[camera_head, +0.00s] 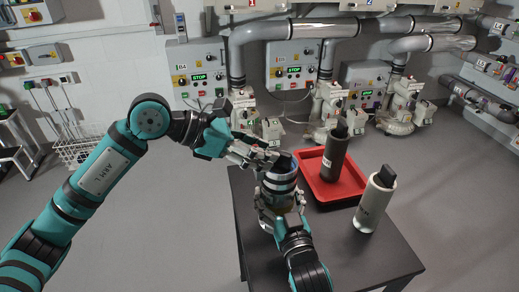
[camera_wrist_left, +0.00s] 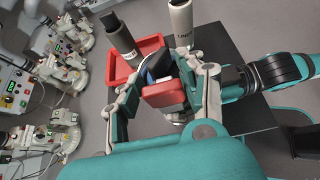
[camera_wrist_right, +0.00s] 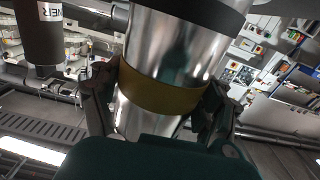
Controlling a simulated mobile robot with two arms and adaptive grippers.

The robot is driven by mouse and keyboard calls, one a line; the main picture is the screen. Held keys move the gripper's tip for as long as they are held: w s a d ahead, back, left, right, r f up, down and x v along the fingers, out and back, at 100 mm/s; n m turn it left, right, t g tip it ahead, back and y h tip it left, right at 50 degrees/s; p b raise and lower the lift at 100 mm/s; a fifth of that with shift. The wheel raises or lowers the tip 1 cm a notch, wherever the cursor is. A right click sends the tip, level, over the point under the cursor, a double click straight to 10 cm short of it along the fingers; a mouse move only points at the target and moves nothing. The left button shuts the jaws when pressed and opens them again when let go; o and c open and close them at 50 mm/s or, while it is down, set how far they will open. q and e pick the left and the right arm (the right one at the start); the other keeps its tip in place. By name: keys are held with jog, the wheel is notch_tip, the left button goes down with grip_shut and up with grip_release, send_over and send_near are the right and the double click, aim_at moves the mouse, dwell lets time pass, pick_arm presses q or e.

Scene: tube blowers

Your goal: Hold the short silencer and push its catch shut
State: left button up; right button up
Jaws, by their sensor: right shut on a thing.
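The short silencer (camera_head: 281,178) is a metal cylinder with dark bands and a dark top, upright above the near left part of the dark table. My right gripper (camera_head: 282,205) is shut around its body; in the right wrist view the fingers clasp the shiny cylinder (camera_wrist_right: 175,60) at an olive-gold band. My left gripper (camera_head: 262,155) is beside the silencer's top. In the left wrist view its fingers stand apart on either side of a red block (camera_wrist_left: 165,94), perhaps the catch, with a dark blue part behind it. I cannot tell whether the fingers touch it.
A red tray (camera_head: 305,189) on the dark table (camera_head: 370,252) holds a tall dark cylinder (camera_head: 335,153). A cream cylinder (camera_head: 374,202) with a black top stands at the table's right. Pipes, machines and control boxes line the back wall. The table's front right is bare.

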pick_arm(q)
jog(key=o, duration=0.3)
jog(key=shift+o, duration=0.2)
jog(key=v, duration=1.2)
jog(key=shift+f, duration=0.1)
pick_arm(e)
jog(key=o, duration=1.6)
